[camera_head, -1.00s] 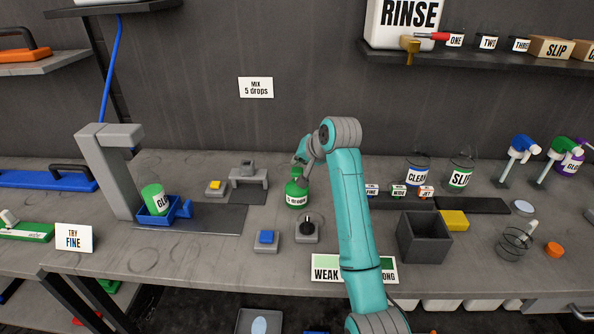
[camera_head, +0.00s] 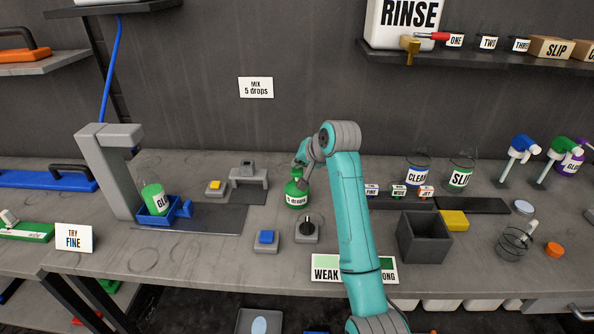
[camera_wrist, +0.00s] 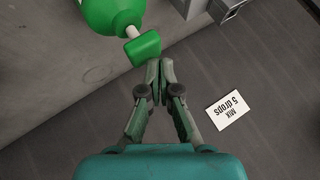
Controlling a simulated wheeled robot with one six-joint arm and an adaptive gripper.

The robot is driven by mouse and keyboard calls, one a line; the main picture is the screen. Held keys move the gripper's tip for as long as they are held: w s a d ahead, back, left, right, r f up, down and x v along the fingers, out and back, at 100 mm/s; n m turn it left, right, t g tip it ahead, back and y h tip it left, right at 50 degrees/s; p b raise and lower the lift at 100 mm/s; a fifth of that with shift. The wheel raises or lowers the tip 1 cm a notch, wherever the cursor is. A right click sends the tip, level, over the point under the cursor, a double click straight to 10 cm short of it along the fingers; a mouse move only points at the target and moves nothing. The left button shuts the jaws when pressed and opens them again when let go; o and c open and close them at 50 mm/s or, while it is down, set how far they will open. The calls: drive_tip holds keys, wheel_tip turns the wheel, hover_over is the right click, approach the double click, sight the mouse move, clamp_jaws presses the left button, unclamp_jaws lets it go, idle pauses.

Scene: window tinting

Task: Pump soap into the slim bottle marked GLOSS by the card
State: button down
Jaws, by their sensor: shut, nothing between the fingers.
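The slim green bottle with a white label starting "GL" (camera_head: 155,198) stands tilted in a blue cradle (camera_head: 152,213) under the grey post at left. A round green pump bottle with a white label (camera_head: 297,195) stands mid-bench. The card "MIX 5 drops" (camera_head: 255,87) is on the wall; it also shows in the wrist view (camera_wrist: 231,109). My gripper (camera_head: 301,160) is above the green pump bottle. In the wrist view my gripper (camera_wrist: 154,66) is shut and empty, its tips close beside the green pump head (camera_wrist: 142,47). I cannot tell whether they touch.
A black-knobbed box (camera_head: 307,230) and a blue-button box (camera_head: 266,241) stand in front of the pump bottle. A small grey stand (camera_head: 248,173) is behind left. A dark open bin (camera_head: 424,237) is right of my arm.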

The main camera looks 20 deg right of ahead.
sight(299, 171)
drive_tip(key=shift+f, duration=0.95)
idle(1.4)
drive_tip(key=shift+r, duration=1.35)
drive_tip(key=shift+r, duration=2.55)
